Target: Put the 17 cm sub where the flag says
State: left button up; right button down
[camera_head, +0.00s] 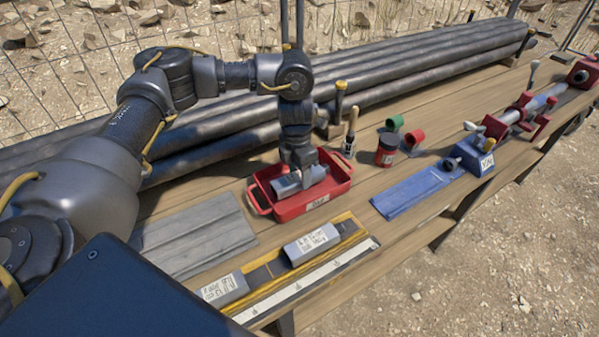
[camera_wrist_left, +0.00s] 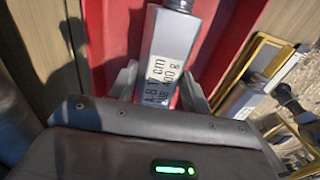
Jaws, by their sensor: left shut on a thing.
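The 17 cm sub is a grey block-like piece with a white label reading "17 cm" in the left wrist view (camera_wrist_left: 163,50). It also shows in the head view (camera_head: 288,184), at the red tray (camera_head: 312,210). My left gripper (camera_head: 301,172) points down into the tray and is shut on the sub, one finger on each side. I cannot tell whether the sub touches the tray floor. Small white labels show on the red tray front and on a blue block (camera_head: 470,160); I cannot tell which is the flag. My right gripper is not in view.
A yellow-edged rack (camera_head: 340,247) in front holds two grey labelled pieces (camera_head: 312,243), (camera_head: 225,290). A blue mat (camera_head: 412,190), a red can (camera_head: 387,150), and red and green cups lie right. Long pipes (camera_head: 420,62) line the back. A grey board (camera_head: 195,238) lies left.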

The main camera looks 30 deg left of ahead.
pick_arm(q)
jog(key=shift+f, duration=0.25)
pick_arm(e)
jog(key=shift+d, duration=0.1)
pick_arm(q)
jog(key=o, duration=1.8)
notch_tip(320, 180, up, 2)
jog(key=shift+r+p, duration=0.1)
jog(key=shift+p, duration=0.9)
notch_tip(320, 180, up, 4)
jog(key=p, duration=0.4)
jog(key=shift+r, duration=0.2)
jog(key=shift+r+p, duration=0.25)
jog(key=shift+p, duration=0.15)
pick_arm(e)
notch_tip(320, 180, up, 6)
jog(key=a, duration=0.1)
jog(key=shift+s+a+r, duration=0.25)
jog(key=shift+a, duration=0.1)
